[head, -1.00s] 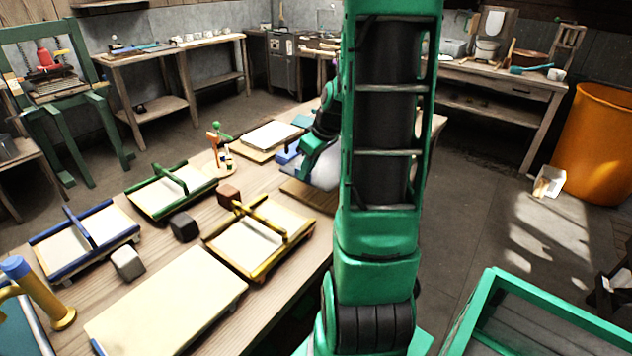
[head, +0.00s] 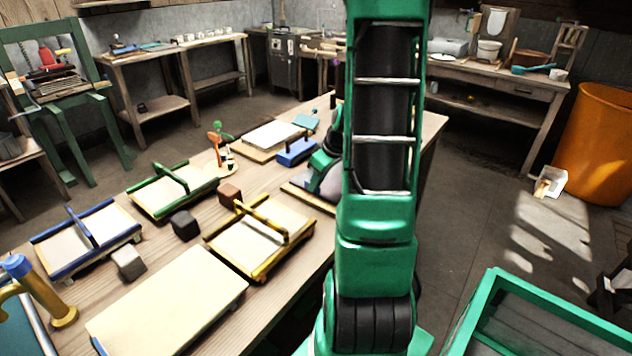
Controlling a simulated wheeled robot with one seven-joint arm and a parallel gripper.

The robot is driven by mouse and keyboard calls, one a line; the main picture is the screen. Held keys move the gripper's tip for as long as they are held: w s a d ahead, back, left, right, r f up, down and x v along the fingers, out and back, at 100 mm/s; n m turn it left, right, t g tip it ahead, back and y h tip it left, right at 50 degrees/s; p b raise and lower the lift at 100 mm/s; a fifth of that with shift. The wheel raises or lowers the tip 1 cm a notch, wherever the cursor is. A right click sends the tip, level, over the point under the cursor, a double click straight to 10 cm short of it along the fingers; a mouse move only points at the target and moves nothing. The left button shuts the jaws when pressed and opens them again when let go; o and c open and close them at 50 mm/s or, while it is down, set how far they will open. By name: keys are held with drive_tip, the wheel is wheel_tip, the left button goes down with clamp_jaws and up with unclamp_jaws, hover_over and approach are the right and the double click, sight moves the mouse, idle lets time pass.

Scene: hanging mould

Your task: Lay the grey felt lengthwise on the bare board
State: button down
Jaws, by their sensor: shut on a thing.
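My green arm stands across the middle of the head view and hides most of my gripper (head: 322,178); its fingertips are not visible. Below the green wrist hangs a grey, rounded patch, seemingly the grey felt (head: 318,184), held at my gripper; its outline is mostly hidden. Under it, a thin wooden board (head: 298,193) lies on the table, its right part behind my arm. I cannot tell whether felt and board touch. A large pale board (head: 170,300) lies bare at the table's front left.
The wooden table (head: 255,292) also bears a yellow-framed mould (head: 262,272), a green one (head: 150,205), a blue one (head: 60,232), small blocks, a blue block (head: 296,150) and a board with a white sheet (head: 270,136). An orange barrel (head: 598,145) stands right.

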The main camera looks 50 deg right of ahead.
drive_tip(key=c, duration=1.9)
unclamp_jaws()
drive_tip(key=v, duration=1.1)
drive_tip(key=s+a+r+m+g, duration=0.1)
drive_tip(key=s+a+m, duration=0.1)
drive_tip(key=s+a, duration=0.3)
drive_tip(key=s+a+m+g, duration=0.2)
drive_tip(key=s+a+m, duration=0.1)
drive_tip(key=s+a, duration=0.3)
drive_tip(key=s+a+r+m+g, duration=0.1)
drive_tip(key=s+a+m, duration=0.1)
drive_tip(key=s+a, duration=0.3)
drive_tip(key=shift+s+a+r+g, duration=0.1)
drive_tip(key=shift+a+r+g, duration=0.1)
drive_tip(key=shift+a, duration=0.7)
drive_tip(key=shift+s+a+r+g, duration=0.1)
drive_tip(key=shift+a+g, duration=0.1)
drive_tip(key=shift+a, duration=0.7)
